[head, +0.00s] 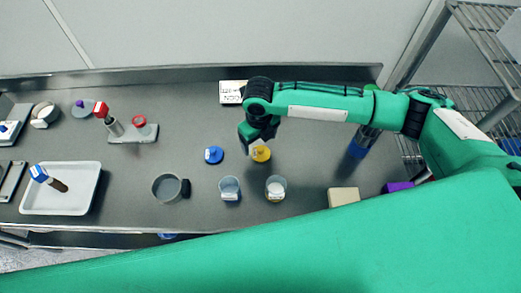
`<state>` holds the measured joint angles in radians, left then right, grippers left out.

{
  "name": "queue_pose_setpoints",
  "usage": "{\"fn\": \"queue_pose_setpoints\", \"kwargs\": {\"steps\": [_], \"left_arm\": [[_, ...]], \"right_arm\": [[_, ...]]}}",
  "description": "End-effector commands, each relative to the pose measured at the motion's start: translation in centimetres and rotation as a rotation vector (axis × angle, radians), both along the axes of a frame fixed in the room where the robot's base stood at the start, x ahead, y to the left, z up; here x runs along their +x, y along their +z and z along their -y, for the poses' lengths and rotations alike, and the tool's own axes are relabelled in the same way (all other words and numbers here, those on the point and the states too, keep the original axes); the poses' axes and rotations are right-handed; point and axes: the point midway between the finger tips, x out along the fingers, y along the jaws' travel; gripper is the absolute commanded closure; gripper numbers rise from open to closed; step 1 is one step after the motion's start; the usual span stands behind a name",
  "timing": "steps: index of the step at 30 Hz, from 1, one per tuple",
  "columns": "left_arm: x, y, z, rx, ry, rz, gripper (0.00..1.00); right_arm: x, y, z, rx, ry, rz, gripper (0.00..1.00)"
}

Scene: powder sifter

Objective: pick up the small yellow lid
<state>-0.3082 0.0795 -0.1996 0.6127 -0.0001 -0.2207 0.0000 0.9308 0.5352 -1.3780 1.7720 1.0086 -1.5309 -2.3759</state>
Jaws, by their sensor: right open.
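The small yellow lid (262,156) lies on the grey bench, right of a blue lid (214,155) of similar shape. My right gripper (255,148) comes in from the right and hangs just above the yellow lid, at its upper left. It is open, with nothing visible between its fingers. The gripper covers part of the lid's upper side, and I cannot tell whether they touch. My left gripper is out of view.
Two clear jars, one bluish (229,189) and one with white contents (276,188), stand in front of the lids. A dark-handled round sieve (168,188) is left of them. A white tray (88,207) is further left. A beige block (343,197) lies right.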

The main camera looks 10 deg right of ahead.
Motion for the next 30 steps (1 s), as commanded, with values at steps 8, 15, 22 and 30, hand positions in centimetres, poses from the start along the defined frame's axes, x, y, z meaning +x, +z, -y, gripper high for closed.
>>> {"fn": "queue_pose_setpoints", "kwargs": {"steps": [8,15,22,30], "left_arm": [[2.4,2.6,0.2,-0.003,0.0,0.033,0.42],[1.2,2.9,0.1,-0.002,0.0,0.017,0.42],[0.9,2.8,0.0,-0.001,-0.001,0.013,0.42],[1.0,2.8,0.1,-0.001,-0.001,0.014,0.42]], "right_arm": [[-0.1,-2.8,0.4,-0.002,-0.001,-0.005,0.21],[0.0,-5.1,0.4,0.0,0.001,-0.001,0.21],[0.0,-5.2,0.4,0.0,0.001,0.0,0.31],[0.0,-5.2,0.4,-0.001,0.001,0.0,0.69]]}}
